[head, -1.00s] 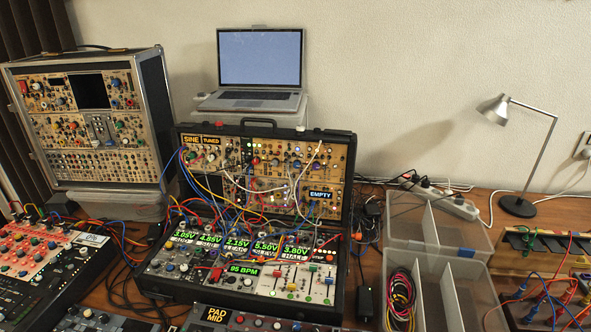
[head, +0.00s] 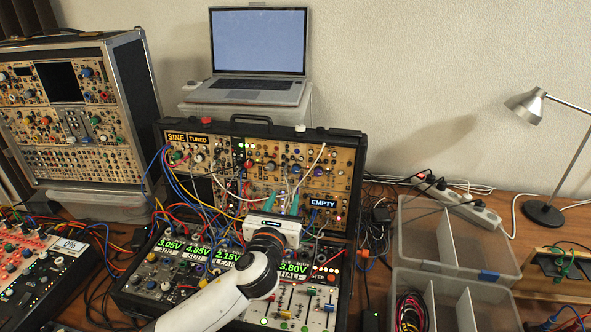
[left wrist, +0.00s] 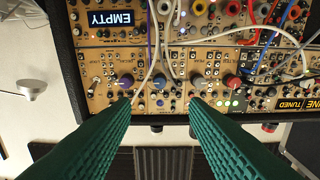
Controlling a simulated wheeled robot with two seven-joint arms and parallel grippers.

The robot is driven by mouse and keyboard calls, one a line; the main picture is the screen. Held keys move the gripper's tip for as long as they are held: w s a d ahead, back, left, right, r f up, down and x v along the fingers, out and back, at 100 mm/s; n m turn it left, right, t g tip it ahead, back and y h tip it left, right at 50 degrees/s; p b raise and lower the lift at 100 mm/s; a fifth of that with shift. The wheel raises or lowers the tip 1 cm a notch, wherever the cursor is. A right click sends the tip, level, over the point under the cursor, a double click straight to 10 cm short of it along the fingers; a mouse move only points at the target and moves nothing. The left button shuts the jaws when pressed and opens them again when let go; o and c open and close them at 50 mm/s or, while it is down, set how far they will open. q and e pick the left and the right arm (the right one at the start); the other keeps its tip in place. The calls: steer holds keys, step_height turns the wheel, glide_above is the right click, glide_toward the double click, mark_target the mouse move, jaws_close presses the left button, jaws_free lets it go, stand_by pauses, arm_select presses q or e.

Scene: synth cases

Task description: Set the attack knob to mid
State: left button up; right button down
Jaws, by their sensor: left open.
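The modular synth case (head: 357,160) stands open, with a gold upper panel (head: 310,150) full of small knobs. I cannot read which one is the attack knob. My left gripper (head: 283,203) is over the upper panel, left of the EMPTY display (head: 322,203), its green fingers pointing at the panel. In the left wrist view, the fingers (left wrist: 160,102) are apart with nothing between them. Whether the fingers touch the panel is unclear. My right gripper is out of view.
Patch cables (head: 190,205) cross the panels, and a white cable (left wrist: 152,60) runs near the fingers. My left arm hides part of the lower panel. A laptop (head: 258,45) stands behind the case. Clear bins (head: 440,240) and a lamp (head: 545,205) are to the right.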

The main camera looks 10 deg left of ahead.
mark_target(295, 171)
arm_select(q)
steer(key=w, duration=1)
steer(key=shift+w, duration=0.75)
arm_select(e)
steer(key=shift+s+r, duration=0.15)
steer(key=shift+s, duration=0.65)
arm_select(q)
steer(key=shift+c, duration=0.5)
jaws_close()
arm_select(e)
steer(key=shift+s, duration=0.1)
